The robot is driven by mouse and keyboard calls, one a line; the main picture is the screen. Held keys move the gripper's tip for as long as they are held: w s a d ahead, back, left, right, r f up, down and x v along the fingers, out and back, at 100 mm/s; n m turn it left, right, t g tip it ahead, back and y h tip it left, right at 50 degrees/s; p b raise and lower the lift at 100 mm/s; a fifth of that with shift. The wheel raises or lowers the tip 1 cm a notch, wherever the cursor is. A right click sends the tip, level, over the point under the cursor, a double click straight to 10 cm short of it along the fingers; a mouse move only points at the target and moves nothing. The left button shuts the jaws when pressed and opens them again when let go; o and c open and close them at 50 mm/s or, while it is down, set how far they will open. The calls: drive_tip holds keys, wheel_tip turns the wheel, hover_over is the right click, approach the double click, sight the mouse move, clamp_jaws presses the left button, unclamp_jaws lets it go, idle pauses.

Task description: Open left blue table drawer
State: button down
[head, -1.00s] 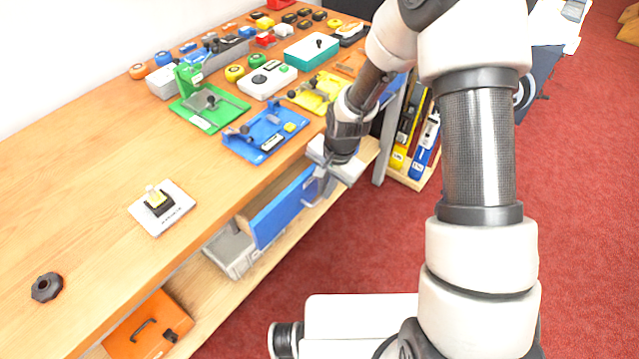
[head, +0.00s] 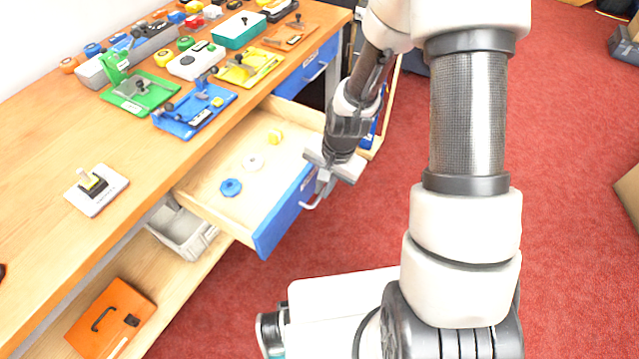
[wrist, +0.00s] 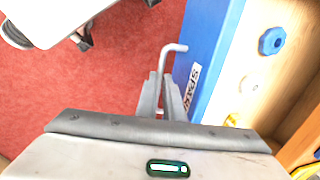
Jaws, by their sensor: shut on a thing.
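The left blue table drawer (head: 283,220) stands pulled well out from under the wooden bench in the head view. Its wooden inside shows a blue ring, a white ring and a yellow ring. My gripper (head: 322,190) is at the drawer's front, shut on the drawer's grey bar handle (head: 312,204). In the wrist view my gripper (wrist: 165,95) has its fingers around the handle (wrist: 172,50), beside the blue front (wrist: 210,55) with its white label. Part of the handle is hidden by the fingers.
Another blue drawer (head: 308,70) is shut farther back under the bench (head: 50,160). The bench top holds green, blue and yellow fixtures. A grey bin (head: 182,232) and an orange case (head: 112,318) sit on the lower shelf. Red carpet (head: 560,150) is open to the right.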

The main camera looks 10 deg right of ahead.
drive_tip(key=shift+d, duration=0.1)
idle(0.3)
drive_tip(key=c, duration=2.2)
unclamp_jaws()
drive_tip(key=shift+s, duration=0.1)
drive_tip(key=r+p, duration=0.1)
drive_tip(key=r, duration=0.4)
drive_tip(key=s+d+r+p, duration=0.1)
drive_tip(key=r, duration=0.5)
drive_tip(key=s+d+r+p, duration=0.1)
drive_tip(key=r, duration=0.5)
drive_tip(key=shift+d+r+p, duration=0.1)
drive_tip(key=shift+d+p, duration=0.15)
drive_tip(key=shift+p, duration=0.05)
drive_tip(key=s+d+r+n+t+h, duration=0.15)
drive_tip(key=s+r+n, duration=0.25)
drive_tip(key=s+r, duration=0.45)
drive_tip(key=s+d+r+n+t, duration=0.25)
drive_tip(key=s+r, duration=0.25)
drive_tip(key=r, duration=0.6)
drive_tip(key=shift+n, duration=0.45)
drive_tip(key=r+p, duration=0.8)
drive_tip(key=a+r+p, duration=0.1)
drive_tip(key=r+p, duration=0.3)
drive_tip(key=shift+w+r, duration=0.1)
drive_tip(key=shift+r, duration=0.3)
